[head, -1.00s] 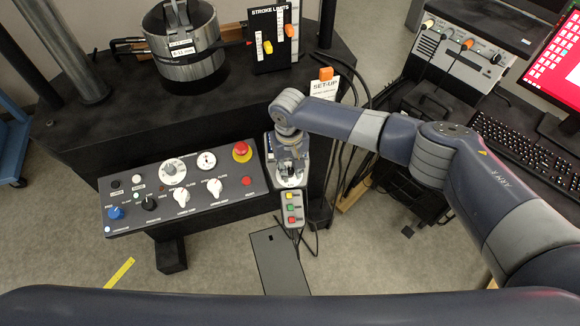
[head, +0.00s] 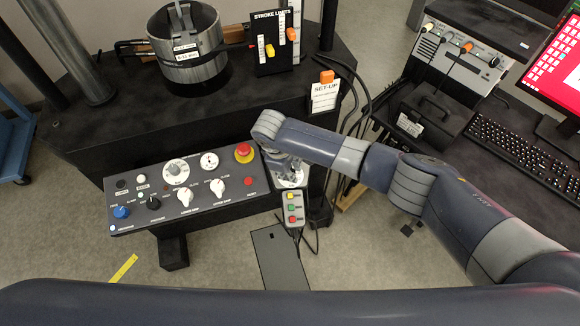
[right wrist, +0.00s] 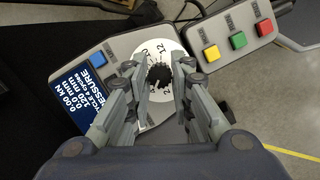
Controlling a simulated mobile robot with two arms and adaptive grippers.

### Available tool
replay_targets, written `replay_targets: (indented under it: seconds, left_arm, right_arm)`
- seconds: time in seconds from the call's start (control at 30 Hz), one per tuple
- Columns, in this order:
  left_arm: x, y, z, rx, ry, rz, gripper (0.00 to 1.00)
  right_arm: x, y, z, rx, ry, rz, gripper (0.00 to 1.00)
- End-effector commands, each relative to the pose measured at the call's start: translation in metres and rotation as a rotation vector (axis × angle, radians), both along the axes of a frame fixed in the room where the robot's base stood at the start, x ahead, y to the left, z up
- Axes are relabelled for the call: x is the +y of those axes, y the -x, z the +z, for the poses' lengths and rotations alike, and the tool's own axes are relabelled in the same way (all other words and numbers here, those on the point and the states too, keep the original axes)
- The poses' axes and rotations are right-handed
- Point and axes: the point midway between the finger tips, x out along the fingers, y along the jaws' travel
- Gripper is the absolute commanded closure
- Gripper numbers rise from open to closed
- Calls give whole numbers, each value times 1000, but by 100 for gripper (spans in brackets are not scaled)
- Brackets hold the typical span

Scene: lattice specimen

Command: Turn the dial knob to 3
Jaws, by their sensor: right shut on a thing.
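The dial knob (right wrist: 160,77) is a black ribbed knob on a white round dial face (right wrist: 152,112) with printed numbers, seen in the right wrist view. It belongs to a grey handheld panel with a blue display (right wrist: 84,100). My right gripper (right wrist: 158,73) has its fingers on both sides of the knob, closed on it. In the head view my right gripper (head: 284,167) is over the panel's upper part, and the knob is hidden there. The knob's pointer and exact setting cannot be read. My left gripper is not in view.
A blue button (right wrist: 98,59) sits beside the dial. A box with yellow, green and red buttons (head: 293,208) is just below. A larger control console (head: 180,190) with knobs and a red emergency button (head: 244,152) stands to the left. A keyboard (head: 520,155) lies at right.

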Motion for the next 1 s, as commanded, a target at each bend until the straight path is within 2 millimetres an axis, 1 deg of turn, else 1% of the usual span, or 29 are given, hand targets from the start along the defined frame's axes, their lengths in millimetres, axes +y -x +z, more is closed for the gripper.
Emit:
replay_targets:
  seconds: [0.03, 0.2, 0.5, 0.73, 1.0]
  left_arm:
    - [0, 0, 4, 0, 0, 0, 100]
    - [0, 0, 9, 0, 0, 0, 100]
    - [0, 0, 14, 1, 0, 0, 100]
    - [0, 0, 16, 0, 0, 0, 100]
    - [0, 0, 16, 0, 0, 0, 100]
  right_arm:
    - [0, 1, 1, -1, 10, 38, 100]
    - [0, 2, 1, -11, 42, 158, 100]
    - [0, 2, 0, -23, 75, 296, 100]
    - [0, 2, -1, -26, 85, 334, 100]
    - [0, 2, -1, -27, 86, 338, 100]
